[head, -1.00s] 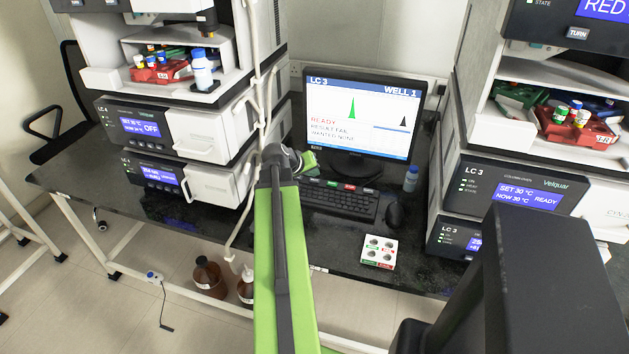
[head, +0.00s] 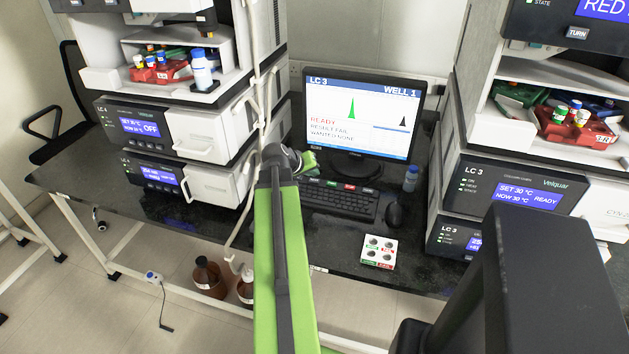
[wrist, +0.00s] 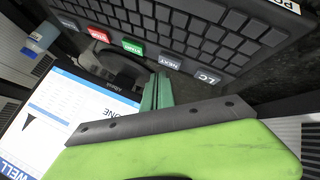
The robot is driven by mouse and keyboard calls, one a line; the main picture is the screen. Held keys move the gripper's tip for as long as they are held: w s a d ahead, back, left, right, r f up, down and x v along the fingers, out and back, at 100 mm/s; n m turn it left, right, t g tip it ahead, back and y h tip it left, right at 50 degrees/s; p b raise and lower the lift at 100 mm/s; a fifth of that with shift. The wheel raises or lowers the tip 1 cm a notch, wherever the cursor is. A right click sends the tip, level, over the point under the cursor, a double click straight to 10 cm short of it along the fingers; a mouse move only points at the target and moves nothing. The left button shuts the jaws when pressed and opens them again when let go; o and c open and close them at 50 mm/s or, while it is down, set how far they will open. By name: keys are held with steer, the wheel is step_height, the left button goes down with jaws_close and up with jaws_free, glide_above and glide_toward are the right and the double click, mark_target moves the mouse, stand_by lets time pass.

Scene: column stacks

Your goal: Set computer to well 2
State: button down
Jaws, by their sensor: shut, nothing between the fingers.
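The computer monitor (head: 358,115) reads LC 3, WELL 1, READY, RESULT FAIL, with a green peak. It also shows inverted at the left of the wrist view (wrist: 60,110). The black keyboard (head: 340,204) lies in front of it. Its back row has labelled keys: LC (wrist: 207,77), NEXT (wrist: 170,61), a green key (wrist: 133,47), a red key (wrist: 103,35) and a pale key. My gripper (wrist: 164,76) is shut and empty, its tips near the NEXT key in the wrist view; contact cannot be told. In the head view my arm partly hides the keyboard's left end.
A black mouse (head: 394,215) lies right of the keyboard, with a small blue bottle (head: 411,178) behind it. A white block with several wells (head: 379,252) sits at the bench's front. Instrument stacks stand left (head: 190,140) and right (head: 520,190).

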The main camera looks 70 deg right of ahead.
mark_target(313, 181)
steer(key=shift+f+b, duration=0.35)
steer(key=shift+f, duration=0.05)
steer(key=shift+f+b, duration=0.45)
stand_by(0.4)
steer(key=shift+r, duration=0.1)
steer(key=shift+r+p, duration=0.8)
steer(key=shift+p, duration=0.05)
step_height(313, 181, up, 5)
steer(key=p, duration=0.5)
steer(key=shift+r, duration=0.1)
stand_by(1.3)
stand_by(0.4)
